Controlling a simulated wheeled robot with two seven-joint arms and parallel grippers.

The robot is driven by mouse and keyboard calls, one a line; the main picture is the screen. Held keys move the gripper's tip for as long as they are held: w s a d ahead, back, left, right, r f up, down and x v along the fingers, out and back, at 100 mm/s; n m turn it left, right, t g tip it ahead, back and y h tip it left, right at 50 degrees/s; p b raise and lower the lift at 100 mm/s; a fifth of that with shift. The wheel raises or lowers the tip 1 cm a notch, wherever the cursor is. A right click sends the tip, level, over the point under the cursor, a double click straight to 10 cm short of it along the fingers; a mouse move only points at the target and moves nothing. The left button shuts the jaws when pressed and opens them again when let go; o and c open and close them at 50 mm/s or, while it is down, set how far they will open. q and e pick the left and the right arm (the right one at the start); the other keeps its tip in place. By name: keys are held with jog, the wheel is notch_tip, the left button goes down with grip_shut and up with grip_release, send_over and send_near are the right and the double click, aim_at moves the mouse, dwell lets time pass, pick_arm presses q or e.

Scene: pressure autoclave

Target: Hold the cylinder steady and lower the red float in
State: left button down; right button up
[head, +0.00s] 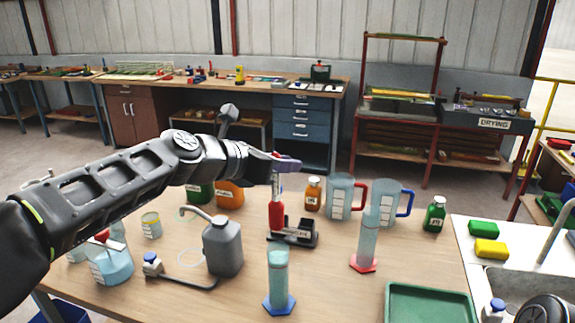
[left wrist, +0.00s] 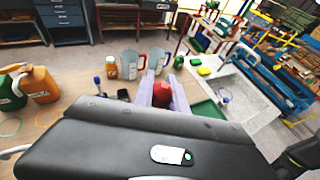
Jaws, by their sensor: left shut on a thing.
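My left gripper (head: 287,163), with purple fingers, is shut on the red float (head: 276,215). The float hangs upright below the fingers by a thin stem, over or just in front of a small black stand (head: 305,238). I cannot tell if it touches the stand. In the left wrist view the red float (left wrist: 163,95) shows between the fingers (left wrist: 160,85). A clear cylinder with a blue foot (head: 279,275) stands in front, below the gripper. Another cylinder with a red foot (head: 364,235) stands to the right; both hold pale liquid. My right gripper is not in view.
Two measuring jugs (head: 338,198) and (head: 385,203), an amber bottle (head: 313,193) and a green bottle (head: 434,213) stand behind. A grey jug (head: 222,245) with a spout stands left. A green tray (head: 430,303) lies front right, beside the sink. Bare table lies between the cylinders.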

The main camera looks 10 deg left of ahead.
aim_at(278, 183)
pick_arm(q)
jog(key=shift+w+d, duration=0.1)
jog(key=shift+w, duration=0.05)
jog(key=shift+f+b, duration=1.5)
jog(key=shift+f, duration=0.8)
